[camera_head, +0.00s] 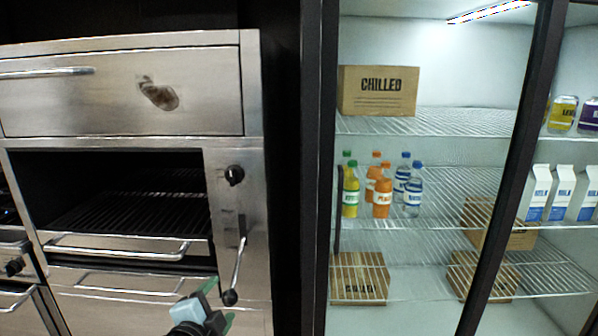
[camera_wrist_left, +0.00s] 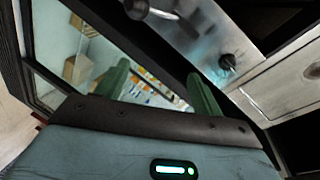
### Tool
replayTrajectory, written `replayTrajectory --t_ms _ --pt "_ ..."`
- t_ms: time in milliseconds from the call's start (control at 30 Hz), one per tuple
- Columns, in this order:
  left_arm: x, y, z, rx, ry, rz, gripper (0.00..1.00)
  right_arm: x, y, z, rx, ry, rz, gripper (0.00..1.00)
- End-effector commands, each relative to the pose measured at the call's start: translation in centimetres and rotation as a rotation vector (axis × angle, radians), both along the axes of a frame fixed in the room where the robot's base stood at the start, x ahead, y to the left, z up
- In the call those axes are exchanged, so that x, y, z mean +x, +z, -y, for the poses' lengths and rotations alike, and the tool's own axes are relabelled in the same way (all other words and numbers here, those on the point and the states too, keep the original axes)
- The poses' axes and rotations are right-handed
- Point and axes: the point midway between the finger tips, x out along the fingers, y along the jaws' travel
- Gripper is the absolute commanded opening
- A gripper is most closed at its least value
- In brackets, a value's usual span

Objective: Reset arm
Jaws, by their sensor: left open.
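My left gripper (camera_head: 222,302) shows at the bottom of the head view, in front of the lower steel panel and just below the lever handle. Its green fingers are apart with nothing between them. In the left wrist view the two green fingers of the left gripper (camera_wrist_left: 158,90) stand well apart and empty. The lever (camera_head: 236,265) with a dark knob hangs at the right of the oven front. I cannot tell whether the gripper touches it. My right gripper is in neither view.
A steel oven (camera_head: 130,205) with an open dark slot stands at left. A stained drawer (camera_head: 100,100) is above it. At right is a fridge with wire shelves, holding a CHILLED box (camera_head: 378,92), bottles (camera_head: 381,190) and milk cartons (camera_head: 562,194). A black frame (camera_head: 318,170) edges it.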

Motion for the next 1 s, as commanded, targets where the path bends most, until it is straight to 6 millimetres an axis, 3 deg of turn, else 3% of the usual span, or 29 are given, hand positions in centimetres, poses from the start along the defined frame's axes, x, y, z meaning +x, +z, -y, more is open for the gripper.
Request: replayTrajectory --t_ms 33,200,367,600,800,1000 --pt "-1.3 -2.9 0.1 -0.062 0.004 -0.054 0.68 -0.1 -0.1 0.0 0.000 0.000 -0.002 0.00" --pt "-5.8 -10.7 0.1 -0.283 0.043 -0.200 0.68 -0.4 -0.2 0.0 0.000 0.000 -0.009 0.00" --pt "-11.2 -17.3 -0.4 -0.480 0.119 -0.331 0.68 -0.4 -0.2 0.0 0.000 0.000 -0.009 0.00" --pt "-21.3 -25.5 -2.1 -0.748 0.298 -0.499 0.68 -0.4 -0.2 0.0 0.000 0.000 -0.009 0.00" --pt "-28.6 -29.4 -3.6 -0.892 0.444 -0.581 0.68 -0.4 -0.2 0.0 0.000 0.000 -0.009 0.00" --pt "-31.6 -30.5 -4.3 -0.943 0.505 -0.604 0.68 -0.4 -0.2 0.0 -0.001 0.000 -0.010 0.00"
